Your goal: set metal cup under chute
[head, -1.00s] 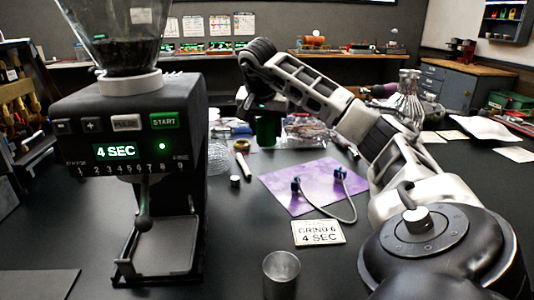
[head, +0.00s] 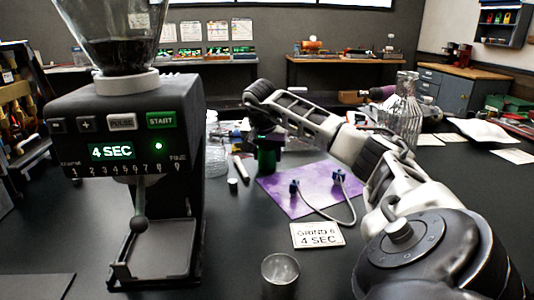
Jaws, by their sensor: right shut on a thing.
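The metal cup (head: 281,274) stands upright on the dark table at the bottom centre, open side up. The grinder (head: 125,125) stands at the left, with its chute area under the display. Its tray (head: 155,258) below is empty, and a lever with a ball end (head: 139,222) hangs in front. My right gripper (head: 264,138) is beyond the purple mat, shut on a dark green cylinder (head: 267,158), well away from the metal cup. Its fingers are small and dark. My left gripper is out of view.
A purple mat (head: 300,203) with a cable and blue connectors lies mid-table. A card (head: 317,235) reads "GRIND 6 4 SEC". A white cylinder (head: 241,169) and a clear round container lie near the grinder. The table between tray and metal cup is clear.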

